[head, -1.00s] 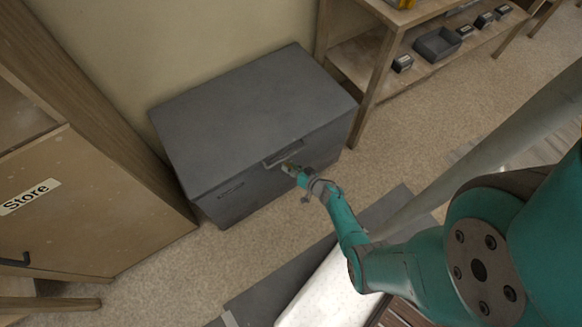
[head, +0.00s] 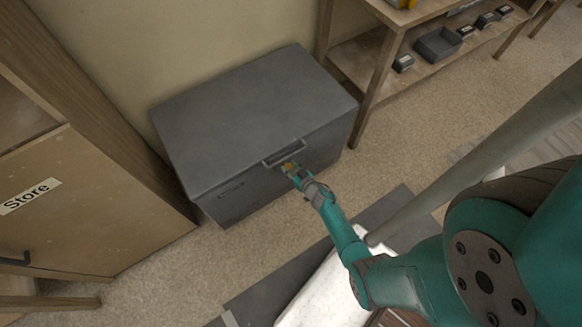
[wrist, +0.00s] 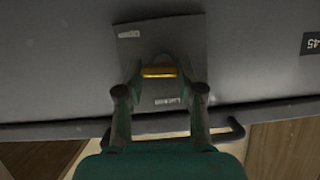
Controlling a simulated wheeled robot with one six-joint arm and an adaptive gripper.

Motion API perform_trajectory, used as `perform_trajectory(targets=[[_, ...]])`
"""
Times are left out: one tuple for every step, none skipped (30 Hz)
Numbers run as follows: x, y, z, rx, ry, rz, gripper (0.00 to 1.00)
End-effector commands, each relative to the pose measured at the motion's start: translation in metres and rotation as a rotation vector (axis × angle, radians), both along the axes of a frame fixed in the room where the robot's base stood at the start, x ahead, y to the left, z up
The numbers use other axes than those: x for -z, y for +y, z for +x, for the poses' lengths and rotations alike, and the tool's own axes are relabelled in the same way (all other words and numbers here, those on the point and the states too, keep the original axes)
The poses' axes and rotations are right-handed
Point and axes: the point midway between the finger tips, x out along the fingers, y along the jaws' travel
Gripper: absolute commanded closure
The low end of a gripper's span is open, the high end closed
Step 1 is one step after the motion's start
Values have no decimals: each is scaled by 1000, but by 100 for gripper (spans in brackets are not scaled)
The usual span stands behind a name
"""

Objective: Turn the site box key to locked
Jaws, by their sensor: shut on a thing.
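The grey site box (head: 250,120) stands on the floor against the wall, lid down, with a handle (head: 284,153) at its front edge. My gripper (head: 289,168) is at the box's front face, just below the handle. In the wrist view my gripper (wrist: 160,80) has its two fingers at either side of the yellow key (wrist: 158,72), shut on it. The key lies crosswise in that picture, on a grey plate (wrist: 162,45). The plate has small labels above and below the key, too small to read surely.
A wooden cabinet marked Store (head: 70,190) stands left of the box. A wooden shelf unit (head: 385,75) with a grey tray (head: 437,45) stands to the right.

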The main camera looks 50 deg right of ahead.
Motion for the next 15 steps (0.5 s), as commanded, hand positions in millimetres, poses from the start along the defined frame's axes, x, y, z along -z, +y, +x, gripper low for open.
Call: perform_trajectory(targets=[[0, 1, 1, 0, 6, -25, 98], [-1, 1, 1, -1, 11, -43, 97], [-1, 1, 1, -1, 18, -64, 97], [-1, 1, 1, -1, 22, -80, 97], [-1, 1, 1, -1, 26, -95, 97], [-1, 1, 1, 0, 32, -115, 97], [-1, 1, 1, 0, 37, -131, 97], [-1, 2, 1, 0, 41, -146, 97], [-1, 2, 2, 0, 45, -165, 97], [-1, 2, 2, -1, 50, -180, 97], [-1, 2, 2, 0, 55, -195, 98], [-1, 2, 2, 1, 61, -214, 98], [-1, 2, 2, 1, 65, -228, 98], [-2, 3, 2, 0, 68, -243, 98], [-2, 3, 2, 0, 74, -263, 98]])
